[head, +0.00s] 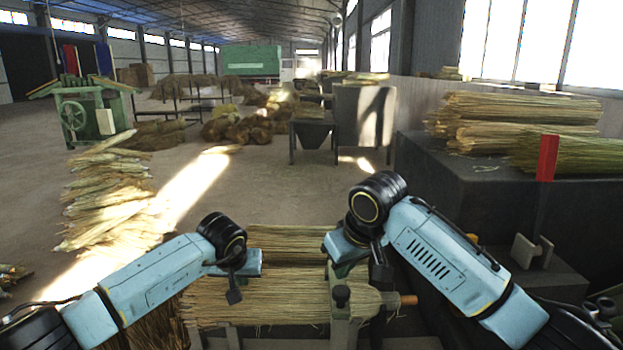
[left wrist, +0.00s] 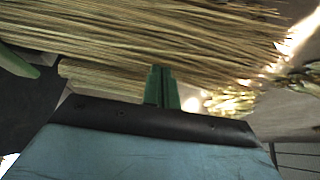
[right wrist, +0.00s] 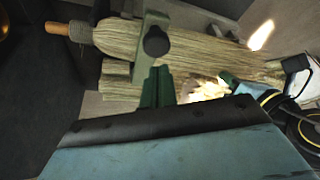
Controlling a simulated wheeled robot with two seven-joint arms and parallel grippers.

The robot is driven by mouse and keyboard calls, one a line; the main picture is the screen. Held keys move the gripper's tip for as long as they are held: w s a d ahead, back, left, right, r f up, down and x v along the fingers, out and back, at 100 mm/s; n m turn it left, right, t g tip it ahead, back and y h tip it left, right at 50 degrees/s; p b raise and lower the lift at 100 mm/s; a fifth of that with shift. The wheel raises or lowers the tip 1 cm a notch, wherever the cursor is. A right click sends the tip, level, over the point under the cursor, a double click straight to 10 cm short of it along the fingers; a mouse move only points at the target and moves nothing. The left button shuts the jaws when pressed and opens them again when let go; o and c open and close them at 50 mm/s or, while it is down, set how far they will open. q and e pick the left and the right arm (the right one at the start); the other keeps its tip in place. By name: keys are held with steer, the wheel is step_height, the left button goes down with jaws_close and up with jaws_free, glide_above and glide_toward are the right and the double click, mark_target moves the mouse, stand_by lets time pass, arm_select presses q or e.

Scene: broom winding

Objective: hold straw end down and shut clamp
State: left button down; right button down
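A broom with a long straw bundle (head: 255,300) lies across the stand in front of me, its orange-brown handle end (head: 407,299) to the right. A grey-green clamp (head: 340,325) with a black knob (right wrist: 156,42) spans the straw near the handle side. My left gripper (head: 234,294) points down over the straw toward the left; its green fingertips (left wrist: 162,88) are together against the straw in view, contact unclear. My right gripper (right wrist: 158,88) has its green fingertips together just below the knob in the right wrist view; whether they touch the clamp is unclear.
More straw (head: 285,240) lies behind the broom. A dark bench (head: 480,190) with straw bundles stands at right, with a red upright piece (head: 547,158) near its edge. A straw pile (head: 105,195) and green machine (head: 92,108) stand at left.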

arm_select(q)
steer(key=shift+s+f, duration=0.15)
steer(key=shift+f, duration=0.2)
arm_select(e)
steer(key=shift+r, duration=1.55)
steer(key=v, duration=1.2)
